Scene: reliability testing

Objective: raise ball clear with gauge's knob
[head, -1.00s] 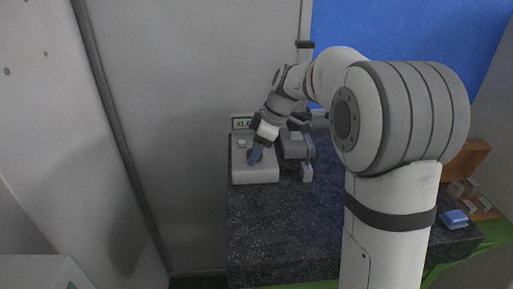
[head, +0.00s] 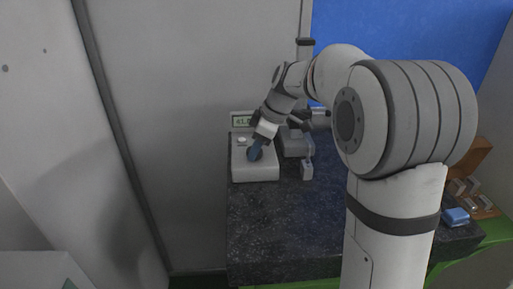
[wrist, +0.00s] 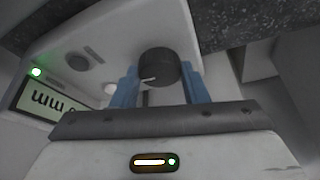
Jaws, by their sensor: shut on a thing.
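The gauge (head: 255,174) is a light grey box on the dark speckled bench, with a small greenish display (head: 242,120) at its back. The digits are too small to read surely; the wrist view shows "mm" upside down on the display (wrist: 43,100). A black round knob (wrist: 158,68) with a white pointer line stands on the gauge's top. My gripper (head: 255,153) reaches down to it from above. In the wrist view its blue fingers (wrist: 160,82) are on either side of the knob, shut on it. I cannot make out the ball.
A grey fixture (head: 296,144) stands close to the right of the gauge. A green light (wrist: 37,71) glows beside the display. Brown trays (head: 478,185) and a blue block (head: 456,217) lie at the far right. The bench front (head: 285,235) is clear.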

